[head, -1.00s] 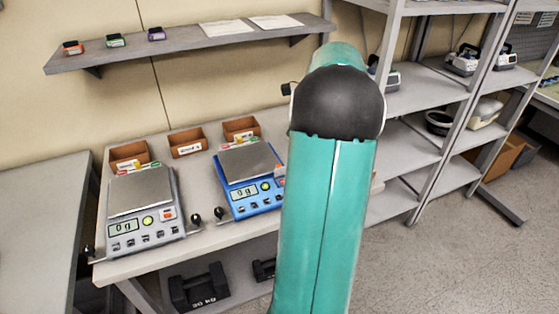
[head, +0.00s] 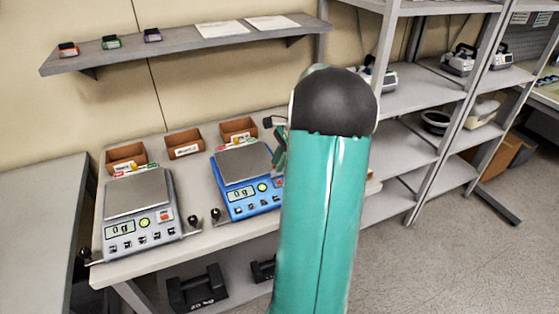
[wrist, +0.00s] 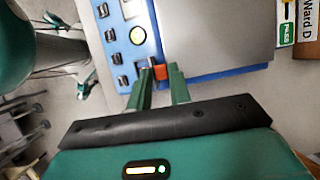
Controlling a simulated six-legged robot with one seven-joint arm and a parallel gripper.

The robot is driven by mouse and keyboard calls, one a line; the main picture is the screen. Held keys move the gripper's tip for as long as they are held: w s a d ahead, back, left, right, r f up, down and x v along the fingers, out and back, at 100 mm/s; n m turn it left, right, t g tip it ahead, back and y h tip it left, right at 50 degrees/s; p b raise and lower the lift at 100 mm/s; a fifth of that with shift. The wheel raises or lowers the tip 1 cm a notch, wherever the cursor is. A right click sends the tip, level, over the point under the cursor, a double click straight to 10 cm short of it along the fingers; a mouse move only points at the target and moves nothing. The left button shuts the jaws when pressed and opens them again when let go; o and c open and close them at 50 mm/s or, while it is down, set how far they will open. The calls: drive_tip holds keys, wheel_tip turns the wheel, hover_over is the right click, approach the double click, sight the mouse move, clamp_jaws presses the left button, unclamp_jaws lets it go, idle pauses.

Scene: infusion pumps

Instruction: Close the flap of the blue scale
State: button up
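The blue scale (head: 252,204) stands on the bench, with a grey weighing plate, a display reading 0 g and a row of buttons. In the wrist view its blue body (wrist: 205,76) fills the upper middle, with the grey plate beside the buttons. I cannot clearly make out a flap on it. My gripper (wrist: 160,88) has its two green fingers apart, tips close to the orange button at the scale's edge. I cannot tell whether they touch it.
A grey scale (head: 140,222) stands left of the blue one. Small brown bins (head: 184,143) line the back of the bench. A wall shelf (head: 185,42) hangs above. A metal shelving unit (head: 415,147) stands to the right, with open floor in front.

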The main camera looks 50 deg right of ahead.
sight(273, 176)
clamp_jaws()
drive_tip(key=shift+s+a+r+t, duration=0.1)
drive_tip(key=shift+s+t, duration=0.05)
drive_tip(key=shift+t, duration=0.25)
drive_tip(key=shift+s+a+n+t+h, duration=0.35)
drive_tip(key=shift+s+t+h, duration=0.25)
drive_tip(key=shift+t+h, duration=0.3)
drive_tip(key=shift+s+a+f+n+t+h, duration=0.2)
drive_tip(key=shift+s+t, duration=0.1)
drive_tip(key=shift+t, duration=0.3)
drive_tip(key=shift+s+a+f+n+t+h, duration=0.1)
drive_tip(key=shift+s+t+h, duration=0.15)
drive_tip(key=shift+t, duration=0.35)
drive_tip(key=shift+s+a+f+n+t+h, duration=0.3)
drive_tip(key=shift+s+f+t+h, duration=0.2)
drive_tip(key=shift+t, duration=0.5)
drive_tip(key=t, duration=0.1)
drive_tip(key=f+t+h, duration=0.1)
drive_tip(key=s+n+t, duration=0.1)
drive_tip(key=shift+a+f+t+h, duration=0.25)
drive_tip(key=shift+a+t, duration=0.05)
drive_tip(key=shift+a, duration=0.05)
drive_tip(key=shift+s+a+f+n+t+h, duration=0.15)
drive_tip(key=shift+f+n+t, duration=0.15)
drive_tip(key=shift+t, duration=0.35)
drive_tip(key=shift+s+f+n+t+h, duration=0.15)
drive_tip(key=shift+f+t, duration=0.1)
drive_tip(key=shift+t, duration=0.4)
drive_tip(key=shift+w, duration=0.1)
